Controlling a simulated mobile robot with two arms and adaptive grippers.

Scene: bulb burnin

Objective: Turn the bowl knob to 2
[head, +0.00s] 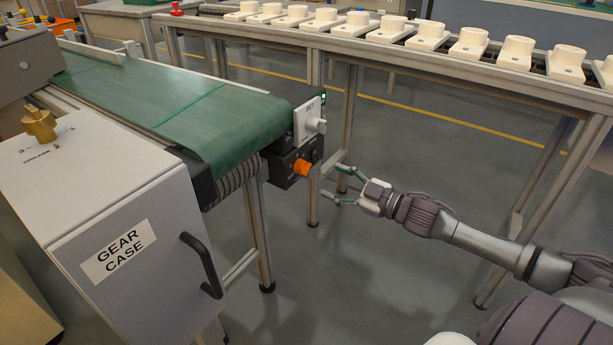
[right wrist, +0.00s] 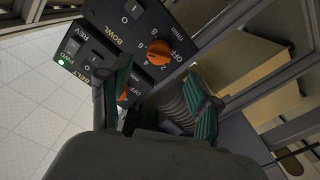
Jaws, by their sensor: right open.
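The bowl knob (right wrist: 159,53) is an orange dial on the black BOWL panel (right wrist: 183,46) in the right wrist view. OFF and numbers are printed around it; its exact setting is too small to read surely. A second orange knob (right wrist: 125,91), on the panel marked BELT, is partly hidden by a finger. The head view shows one orange knob (head: 302,168) at the conveyor's end; I cannot tell which it is. My right gripper (head: 328,183) is open and empty, just right of that knob. In the right wrist view its green-padded fingers (right wrist: 160,72) point toward the panels, apart from the bowl knob.
A green conveyor belt (head: 180,97) and a grey gear case (head: 115,225) with a black handle stand at left. A rail (head: 440,62) with several white sockets runs along the back. Rocker switches sit beside the knobs. Open floor lies below my right arm.

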